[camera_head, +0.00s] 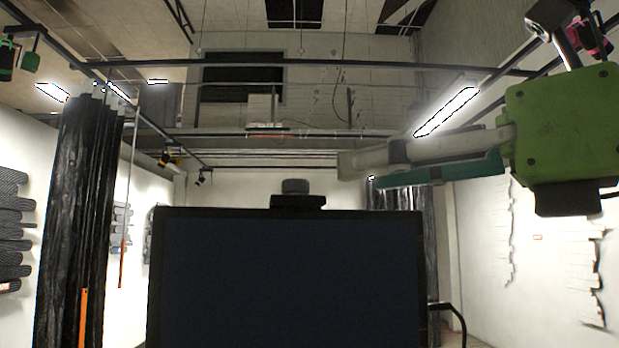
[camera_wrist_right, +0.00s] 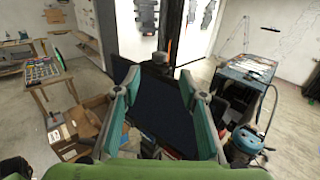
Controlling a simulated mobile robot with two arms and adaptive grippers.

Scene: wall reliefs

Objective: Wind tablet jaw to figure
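A large dark flat screen (camera_head: 290,285) stands upright at the lower middle of the head view, its face blank. A small dark block (camera_head: 297,200) sits on its top edge. It is the only tablet-like thing I see; no jaw or figure can be made out on it. My right gripper (camera_head: 358,172) reaches in from the right, above the screen's upper right corner. In the right wrist view my right gripper (camera_wrist_right: 160,78) has its two green-and-grey fingers apart with nothing held between them. The dark screen (camera_wrist_right: 160,118) shows beyond and between the fingers. My left gripper is out of view.
A black curtain (camera_head: 75,200) hangs at left, and grey reliefs (camera_head: 12,230) are on the left wall. A cracked relief (camera_head: 590,270) is on the right wall. The wrist view shows a cluttered table (camera_wrist_right: 45,70), cardboard boxes (camera_wrist_right: 87,122), a cart (camera_wrist_right: 250,68) and a vacuum (camera_wrist_right: 245,140).

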